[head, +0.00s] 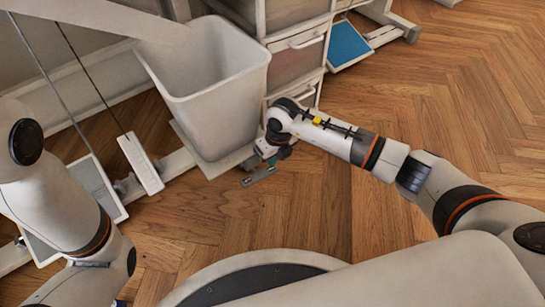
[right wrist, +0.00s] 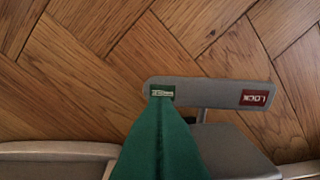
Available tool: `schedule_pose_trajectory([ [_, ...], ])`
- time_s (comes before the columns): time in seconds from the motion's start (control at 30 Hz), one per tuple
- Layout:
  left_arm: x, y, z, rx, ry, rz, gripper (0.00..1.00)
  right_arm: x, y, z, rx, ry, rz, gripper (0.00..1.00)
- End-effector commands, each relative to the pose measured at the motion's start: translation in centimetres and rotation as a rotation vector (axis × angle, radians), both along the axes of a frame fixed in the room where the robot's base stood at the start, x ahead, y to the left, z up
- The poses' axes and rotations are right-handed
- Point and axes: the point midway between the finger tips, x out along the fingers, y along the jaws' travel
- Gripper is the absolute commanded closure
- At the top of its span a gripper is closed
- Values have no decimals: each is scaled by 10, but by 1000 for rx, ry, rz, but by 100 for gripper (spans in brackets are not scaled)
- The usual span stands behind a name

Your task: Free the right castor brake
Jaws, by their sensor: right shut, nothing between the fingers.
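The castor brake lever (head: 258,177) is a short grey bar low over the floor, in front of the white bin. In the right wrist view the brake lever (right wrist: 205,92) lies across the picture, with a green label (right wrist: 162,91) at its left end and a red LOCK label (right wrist: 255,97) at its right end. My right gripper (head: 273,164) is beside the lever. In the right wrist view its green fingers (right wrist: 160,104) are shut together, tips at the green-labelled end; I cannot tell whether they touch it. My left gripper is out of view.
The white bin (head: 215,100) stands just behind the lever, beside a drawer cabinet (head: 296,58). A white power-strip-like block (head: 141,163) and a pedal plate (head: 92,180) are at the left. The wooden floor (head: 320,215) is clear in front and to the right.

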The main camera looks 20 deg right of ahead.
Motion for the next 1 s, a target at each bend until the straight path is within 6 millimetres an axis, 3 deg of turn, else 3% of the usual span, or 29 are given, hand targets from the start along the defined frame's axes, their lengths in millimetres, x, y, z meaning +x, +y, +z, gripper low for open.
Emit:
schedule_pose_trajectory([
  [0.03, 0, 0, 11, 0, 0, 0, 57, 0, 0, 12, 0, -1, 0, 100],
  [0.5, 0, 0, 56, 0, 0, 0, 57, 0, 0, 57, 0, 0, 0, 100],
  [1.0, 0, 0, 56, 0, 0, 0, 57, 0, 0, 58, 0, 0, 0, 100],
])
